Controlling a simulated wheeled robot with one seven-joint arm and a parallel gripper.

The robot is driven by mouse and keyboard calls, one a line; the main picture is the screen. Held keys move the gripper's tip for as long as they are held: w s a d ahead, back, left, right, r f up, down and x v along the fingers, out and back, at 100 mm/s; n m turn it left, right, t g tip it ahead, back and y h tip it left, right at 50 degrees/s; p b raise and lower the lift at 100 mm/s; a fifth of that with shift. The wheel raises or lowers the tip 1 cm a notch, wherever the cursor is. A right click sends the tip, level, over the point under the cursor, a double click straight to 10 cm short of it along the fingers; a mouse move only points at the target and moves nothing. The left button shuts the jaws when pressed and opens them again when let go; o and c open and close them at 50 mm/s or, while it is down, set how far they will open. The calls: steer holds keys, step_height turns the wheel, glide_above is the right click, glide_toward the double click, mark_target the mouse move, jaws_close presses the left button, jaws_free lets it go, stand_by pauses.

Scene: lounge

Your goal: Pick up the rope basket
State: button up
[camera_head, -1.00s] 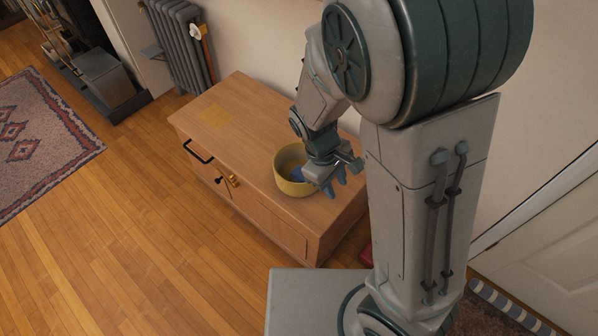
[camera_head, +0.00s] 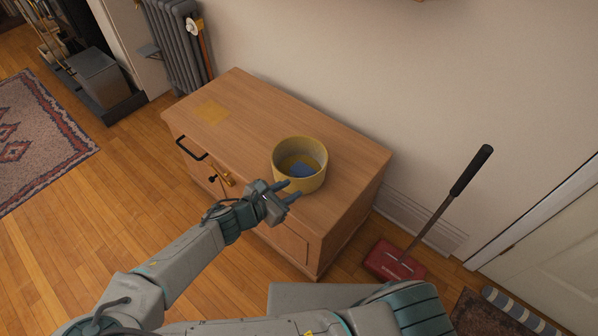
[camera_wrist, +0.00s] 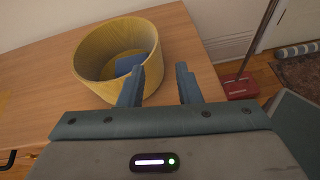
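The rope basket (camera_head: 299,180) is a round, yellowish, open-topped basket standing upright on the wooden cabinet (camera_head: 340,150). A blue thing (camera_head: 301,170) lies inside it. In the wrist view the basket (camera_wrist: 92,68) is at upper left, beyond my fingers, with the blue thing (camera_wrist: 128,64) in it. My gripper (camera_head: 290,192) is at the near side of the basket, close to its wall. In the wrist view my gripper (camera_wrist: 163,82) is open, with an empty gap between the fingers. The left finger overlaps the basket's right edge in that view; I cannot tell whether it touches.
A red carpet sweeper (camera_head: 396,262) with a long handle stands right of the cabinet. A radiator (camera_head: 176,45) is at the back left. A patterned rug (camera_head: 35,130) lies at left. The cabinet top is clear left of the basket, apart from a flat yellowish square (camera_head: 211,113).

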steer(key=b, duration=0.2)
glide_toward(318, 173)
steer(key=x, duration=0.5)
steer(key=b+x, duration=0.1)
steer(key=x, duration=0.4)
steer(key=shift+a, duration=0.1)
jaws_close()
